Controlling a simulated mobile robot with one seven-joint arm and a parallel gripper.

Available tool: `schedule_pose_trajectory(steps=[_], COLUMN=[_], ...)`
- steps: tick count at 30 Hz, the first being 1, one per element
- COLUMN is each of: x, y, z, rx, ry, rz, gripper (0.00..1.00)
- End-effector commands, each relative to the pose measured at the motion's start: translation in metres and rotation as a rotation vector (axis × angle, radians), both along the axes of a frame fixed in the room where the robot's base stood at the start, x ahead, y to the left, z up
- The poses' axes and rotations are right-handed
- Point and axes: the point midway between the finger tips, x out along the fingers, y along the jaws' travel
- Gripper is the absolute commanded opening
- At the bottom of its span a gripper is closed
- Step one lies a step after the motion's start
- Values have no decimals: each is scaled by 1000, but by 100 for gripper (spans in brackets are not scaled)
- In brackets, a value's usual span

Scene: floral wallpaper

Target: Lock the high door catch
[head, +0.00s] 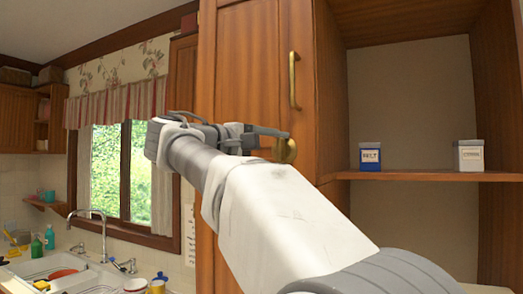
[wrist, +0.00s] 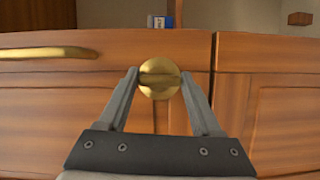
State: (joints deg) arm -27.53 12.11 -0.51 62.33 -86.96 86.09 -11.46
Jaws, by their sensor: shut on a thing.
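The high door catch is a round brass knob with a raised bar across it (wrist: 159,92), on the wooden cupboard door (head: 244,75). In the wrist view the bar runs across the picture, roughly in line with the door's brass handle (wrist: 45,53). My gripper (wrist: 160,74) has one finger at each side of the catch and is shut on it. In the head view the catch (head: 288,150) shows at the tips of my fingers, below the upright handle (head: 293,80). My fingers hide part of it there. The door looks closed.
Open shelves stand right of the door, with a blue-and-white jar (head: 370,157) and a white jar (head: 469,156) on the shelf board (head: 425,176). A window (head: 120,170) and a sink (head: 60,268) with a tap are at the left. My arm crosses the middle.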

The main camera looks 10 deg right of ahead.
Motion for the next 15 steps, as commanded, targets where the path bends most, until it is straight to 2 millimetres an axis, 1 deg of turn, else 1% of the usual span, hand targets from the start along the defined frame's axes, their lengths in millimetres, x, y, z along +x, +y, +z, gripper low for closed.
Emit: schedule_pose_trajectory(steps=[5, 6, 10, 15], x=[0, 0, 0, 0], y=[0, 0, -1, 0], z=[-1, -1, -1, 0], rx=[3, 2, 1, 0], ry=[-1, 0, 0, 0], rz=[-2, -2, -2, -1], gripper=[10, 71, 95, 95])
